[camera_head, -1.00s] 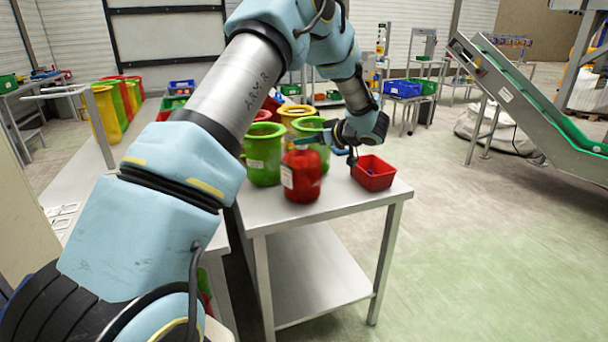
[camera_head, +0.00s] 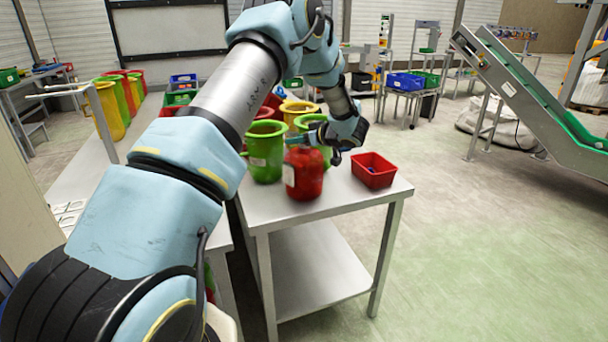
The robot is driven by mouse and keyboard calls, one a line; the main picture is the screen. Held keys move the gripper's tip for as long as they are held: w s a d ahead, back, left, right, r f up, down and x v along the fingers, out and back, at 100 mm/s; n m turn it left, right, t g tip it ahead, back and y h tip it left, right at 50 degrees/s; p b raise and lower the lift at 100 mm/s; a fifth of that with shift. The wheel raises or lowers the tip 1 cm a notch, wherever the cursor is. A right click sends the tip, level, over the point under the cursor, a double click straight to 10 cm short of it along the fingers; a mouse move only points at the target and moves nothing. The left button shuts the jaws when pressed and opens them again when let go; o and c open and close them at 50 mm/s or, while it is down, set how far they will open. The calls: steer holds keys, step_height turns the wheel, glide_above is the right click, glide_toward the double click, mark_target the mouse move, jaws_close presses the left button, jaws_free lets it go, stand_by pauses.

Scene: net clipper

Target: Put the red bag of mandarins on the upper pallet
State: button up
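The red bag of mandarins (camera_head: 304,174), with a pale label on its left side, is upright at the front of the metal table (camera_head: 330,205). Its outline is a little blurred. My gripper (camera_head: 318,143) is beside and just behind the top of the bag, reaching in from the right. The fingertips are partly hidden by the bag and the hand, so I cannot tell whether they touch or grip it. I cannot make out an upper pallet in this view.
A red crate (camera_head: 373,172) with small blue items stands right of the bag. Green (camera_head: 265,152) and yellow (camera_head: 299,110) buckets stand behind and left. More coloured buckets line the left bench. A conveyor (camera_head: 535,100) is at the right; the floor before it is clear.

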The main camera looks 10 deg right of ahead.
jaws_close()
steer(key=shift+r, duration=0.1)
stand_by(0.9)
